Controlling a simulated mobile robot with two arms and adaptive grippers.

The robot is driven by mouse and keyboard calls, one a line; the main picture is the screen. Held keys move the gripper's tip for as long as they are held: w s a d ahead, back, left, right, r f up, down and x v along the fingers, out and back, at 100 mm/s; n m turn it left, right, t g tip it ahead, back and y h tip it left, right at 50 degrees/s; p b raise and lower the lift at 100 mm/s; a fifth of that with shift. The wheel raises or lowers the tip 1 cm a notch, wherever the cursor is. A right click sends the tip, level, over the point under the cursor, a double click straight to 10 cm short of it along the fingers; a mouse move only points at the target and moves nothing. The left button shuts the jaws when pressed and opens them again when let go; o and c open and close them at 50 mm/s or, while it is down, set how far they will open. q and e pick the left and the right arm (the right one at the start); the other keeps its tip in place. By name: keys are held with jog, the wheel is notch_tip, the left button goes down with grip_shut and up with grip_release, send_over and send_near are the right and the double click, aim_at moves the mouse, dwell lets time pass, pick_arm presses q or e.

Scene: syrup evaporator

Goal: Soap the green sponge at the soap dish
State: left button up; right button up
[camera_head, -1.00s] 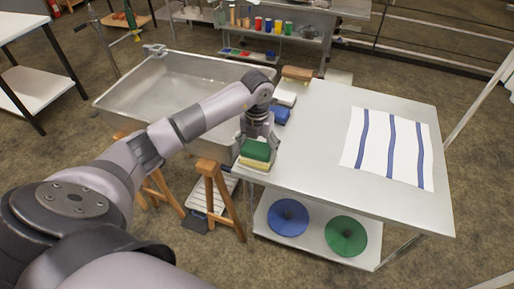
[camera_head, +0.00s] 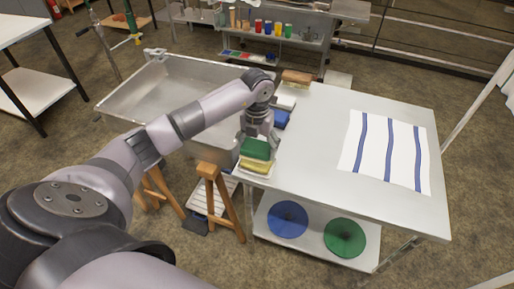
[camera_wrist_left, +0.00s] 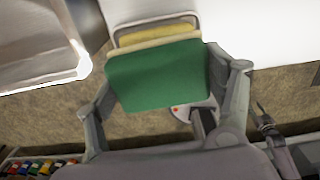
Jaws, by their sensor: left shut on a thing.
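The green sponge (camera_head: 255,148) is held by my left gripper (camera_head: 258,137) at the near left corner of the metal table. In the left wrist view the green sponge (camera_wrist_left: 158,76) fills the space between the two fingers, with a pale layer along its far edge. A yellow soap block (camera_wrist_left: 157,33) lies in the light-rimmed soap dish (camera_wrist_left: 117,42) just beyond and below it. The soap dish (camera_head: 250,172) also shows under the sponge in the head view. The sponge partly hides dish and soap; I cannot tell whether they touch. My right gripper is out of view.
A blue sponge (camera_head: 281,119) and a brush (camera_head: 297,77) lie along the table's left edge. A striped cloth (camera_head: 386,152) lies on the right of the table (camera_head: 315,140), whose middle is clear.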

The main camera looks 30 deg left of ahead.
aim_at(257, 146)
pick_arm(q)
jog(key=shift+r+p, duration=1.35)
jog(key=shift+r, duration=0.8)
